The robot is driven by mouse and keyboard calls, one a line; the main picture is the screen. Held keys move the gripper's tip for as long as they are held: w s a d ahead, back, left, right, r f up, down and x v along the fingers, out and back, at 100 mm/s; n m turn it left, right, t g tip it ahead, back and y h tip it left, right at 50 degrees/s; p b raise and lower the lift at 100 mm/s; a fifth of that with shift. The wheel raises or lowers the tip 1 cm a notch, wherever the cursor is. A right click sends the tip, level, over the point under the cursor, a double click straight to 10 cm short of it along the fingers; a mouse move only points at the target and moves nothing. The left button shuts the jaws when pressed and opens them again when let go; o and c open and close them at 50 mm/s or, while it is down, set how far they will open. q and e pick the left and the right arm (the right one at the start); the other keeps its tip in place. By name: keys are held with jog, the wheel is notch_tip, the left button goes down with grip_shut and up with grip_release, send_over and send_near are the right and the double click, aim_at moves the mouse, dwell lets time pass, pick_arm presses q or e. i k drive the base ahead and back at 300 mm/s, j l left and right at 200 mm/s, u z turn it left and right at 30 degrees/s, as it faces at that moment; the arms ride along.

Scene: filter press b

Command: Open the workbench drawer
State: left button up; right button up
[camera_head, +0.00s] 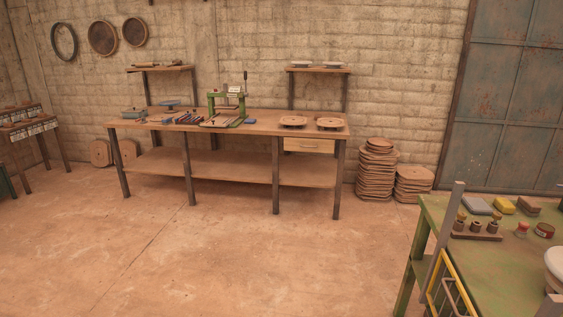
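The workbench (265,122) stands against the far brick wall, with a wooden top, dark legs and a lower shelf. Its drawer (309,146) is a pale wooden front under the right part of the top, between two legs. The drawer looks shut; any handle is too small to make out. Open floor lies between my viewpoint and the bench. Neither of my grippers is in view.
A green table (431,210) with jars and blocks fills the lower right, with yellow bars (440,275) beside it. Stacks of round mats (376,172) stand right of the bench. A small table (30,131) stands far left. The middle floor (230,250) is clear.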

aim_at(291, 143)
jog(key=i+j+z, duration=0.1)
jog(key=i+z, duration=0.3)
jog(key=i, duration=1.65)
